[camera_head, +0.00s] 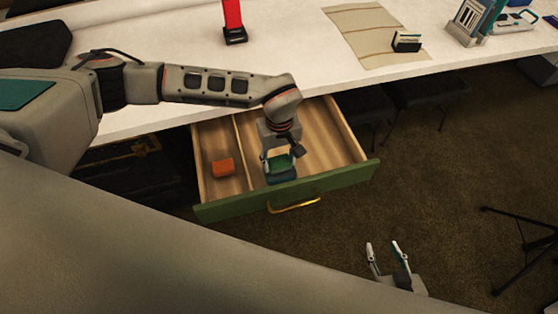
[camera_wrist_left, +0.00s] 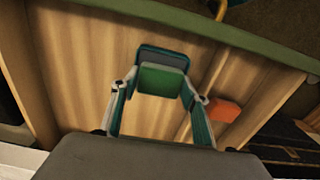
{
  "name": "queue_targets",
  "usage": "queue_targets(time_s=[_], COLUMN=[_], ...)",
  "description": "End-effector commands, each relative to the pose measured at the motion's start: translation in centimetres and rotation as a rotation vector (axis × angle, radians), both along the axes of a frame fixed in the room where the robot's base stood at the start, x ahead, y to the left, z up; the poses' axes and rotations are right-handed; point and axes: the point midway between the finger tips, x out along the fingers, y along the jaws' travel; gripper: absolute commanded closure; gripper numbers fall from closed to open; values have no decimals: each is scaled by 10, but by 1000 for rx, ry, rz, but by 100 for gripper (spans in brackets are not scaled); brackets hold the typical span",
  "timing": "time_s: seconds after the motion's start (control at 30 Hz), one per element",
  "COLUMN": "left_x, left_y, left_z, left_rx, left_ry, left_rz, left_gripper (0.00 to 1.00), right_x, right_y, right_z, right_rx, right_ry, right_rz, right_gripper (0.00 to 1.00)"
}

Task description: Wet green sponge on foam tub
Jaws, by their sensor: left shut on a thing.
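The green sponge (camera_head: 279,162) is between the fingertips of my left gripper (camera_head: 279,157), which is shut on it inside the open drawer. The wrist view shows the green sponge (camera_wrist_left: 160,81) held between both teal fingers of my left gripper (camera_wrist_left: 160,86). A dark blue tub (camera_head: 283,177), taken as the foam tub, is right beneath the sponge in the wider compartment. Its rim (camera_wrist_left: 163,57) shows beyond the sponge in the wrist view. I cannot tell whether sponge and tub touch. My right gripper (camera_head: 386,252) is open and empty at lower right.
The drawer has a green front (camera_head: 340,180) and brass handle (camera_head: 294,205). An orange block (camera_head: 222,168) lies in its narrow left compartment, past a wooden divider. A red upright item (camera_head: 233,20), a beige mat (camera_head: 372,30) and a card holder (camera_head: 407,41) are on the white table.

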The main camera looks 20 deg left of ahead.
Motion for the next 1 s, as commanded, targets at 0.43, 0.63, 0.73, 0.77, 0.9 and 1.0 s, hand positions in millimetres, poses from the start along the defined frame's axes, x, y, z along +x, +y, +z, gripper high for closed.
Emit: queue_targets(time_s=[0.43,0.63,0.73,0.77,0.9,1.0], left_x=[1,0,0,0,0,0], left_y=[0,0,0,0,0,0], left_z=[36,51,56,56,56,56], left_rx=[0,0,0,0,0,0], left_ry=[-2,-1,-1,-1,0,0], left_rz=[-1,-1,-1,-1,-1,-1], left_gripper=[72,72,72,72,72,72], right_x=[6,8,8,8,9,8], right_y=[0,0,0,0,0,0], right_z=[33,45,49,50,49,49], right_rx=[0,1,1,1,1,1], right_ry=[-18,-23,-24,-24,-25,-25], right_rz=[0,0,0,0,0,0], right_gripper=[60,60,60,60,60,60])
